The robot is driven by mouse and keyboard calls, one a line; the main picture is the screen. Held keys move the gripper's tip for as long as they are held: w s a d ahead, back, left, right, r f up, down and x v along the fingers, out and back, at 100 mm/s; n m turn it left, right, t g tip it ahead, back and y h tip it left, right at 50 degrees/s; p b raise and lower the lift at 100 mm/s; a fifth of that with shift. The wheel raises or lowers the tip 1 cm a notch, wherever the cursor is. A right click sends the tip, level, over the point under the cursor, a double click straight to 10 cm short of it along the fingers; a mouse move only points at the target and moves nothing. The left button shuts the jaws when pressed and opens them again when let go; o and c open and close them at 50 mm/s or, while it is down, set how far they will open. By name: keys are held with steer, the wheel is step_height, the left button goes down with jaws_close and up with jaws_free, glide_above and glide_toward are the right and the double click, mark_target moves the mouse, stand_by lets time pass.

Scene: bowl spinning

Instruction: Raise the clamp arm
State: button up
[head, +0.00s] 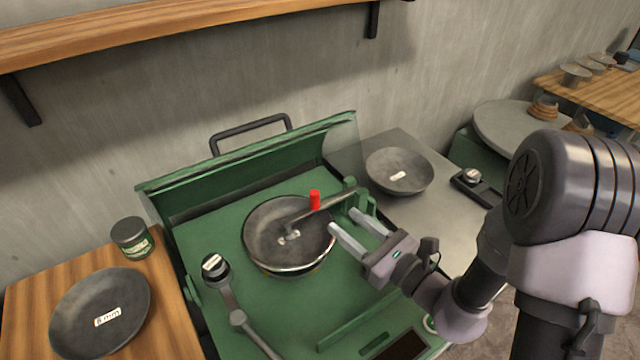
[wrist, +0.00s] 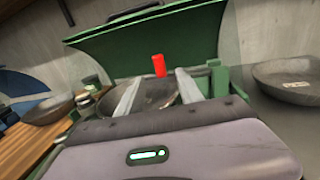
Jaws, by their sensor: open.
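The clamp arm (head: 332,203) is a grey bar that reaches from a green bracket on the right over a dark bowl (head: 268,238). A red knob (head: 315,200) stands up from it, and its foot is at the bowl's middle. The red knob also shows in the wrist view (wrist: 159,65), above and between my fingers. My gripper (head: 352,226) is open and empty, just right of the bowl and on the near side of the clamp arm. In the wrist view the fingers (wrist: 157,88) partly hide the bowl, and the clamp bar is hard to make out.
The green machine (head: 210,235) has a raised lid (head: 250,155) behind the bowl. A lever with a dark knob (head: 215,268) stands at its left. A labelled bowl (head: 98,300) and a tin (head: 130,238) sit on the left wooden table. Another bowl (head: 400,165) lies at the right.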

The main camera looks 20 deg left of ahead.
mark_target(323, 205)
steer(key=b+x, duration=0.1)
steer(key=x, duration=1.2)
steer(key=shift+a+b, duration=0.35)
steer(key=shift+a, duration=0.05)
steer(key=shift+c, duration=0.4)
jaws_close()
